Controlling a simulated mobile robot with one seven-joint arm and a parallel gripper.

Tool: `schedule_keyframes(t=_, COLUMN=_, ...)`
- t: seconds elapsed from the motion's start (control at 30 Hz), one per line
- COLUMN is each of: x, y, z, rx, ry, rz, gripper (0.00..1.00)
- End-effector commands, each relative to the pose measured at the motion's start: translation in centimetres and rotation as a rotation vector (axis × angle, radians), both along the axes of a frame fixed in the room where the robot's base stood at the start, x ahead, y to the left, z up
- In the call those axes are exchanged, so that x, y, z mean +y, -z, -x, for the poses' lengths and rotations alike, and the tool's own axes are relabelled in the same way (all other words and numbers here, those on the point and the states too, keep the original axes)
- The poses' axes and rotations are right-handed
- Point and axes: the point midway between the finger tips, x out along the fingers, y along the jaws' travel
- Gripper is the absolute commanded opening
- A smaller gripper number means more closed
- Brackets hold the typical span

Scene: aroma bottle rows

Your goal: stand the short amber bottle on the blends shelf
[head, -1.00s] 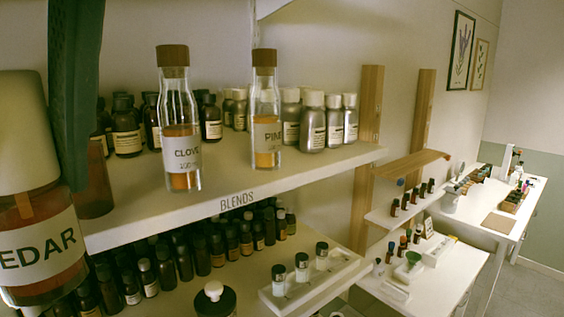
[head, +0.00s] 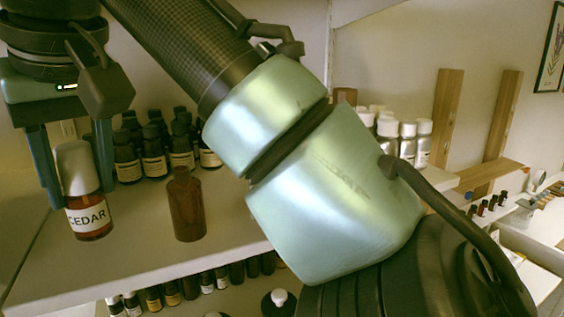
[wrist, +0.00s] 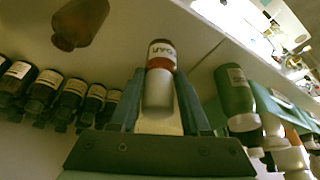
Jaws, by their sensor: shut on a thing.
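My gripper (head: 68,165) points down at the left of the head view. Its fingers are shut on the short amber bottle (head: 88,218), which has a pale cap and a white CEDAR label. The bottle looks upright, over or on the blends shelf (head: 130,255). I cannot tell whether its base touches the surface. In the wrist view the bottle (wrist: 161,62) sits between the fingers (wrist: 160,115), cap towards the camera. A brown bottle without a cap (head: 187,207) stands to its right on the shelf, apart from it; it also shows in the wrist view (wrist: 80,22).
Several dark capped bottles (head: 153,155) stand behind. Silver bottles with white caps (head: 407,140) stand further right. My arm covers the middle of the shelf. Small bottles (head: 205,283) line the level below. Bare shelf lies in front of the brown bottle.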

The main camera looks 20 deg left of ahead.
Motion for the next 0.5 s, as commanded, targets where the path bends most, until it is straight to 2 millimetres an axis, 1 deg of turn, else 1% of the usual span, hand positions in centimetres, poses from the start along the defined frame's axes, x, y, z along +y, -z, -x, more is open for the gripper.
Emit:
schedule_keyframes(t=0.2, x=-0.1, y=2.2, z=0.0, rx=0.002, ry=0.001, rz=0.000, gripper=0.00)
schedule_keyframes(t=0.3, x=-0.1, y=2.6, z=0.0, rx=0.001, ry=0.001, rz=-0.001, gripper=0.00)
schedule_keyframes(t=0.5, x=-0.1, y=2.7, z=0.0, rx=0.001, ry=0.001, rz=-0.001, gripper=0.00)
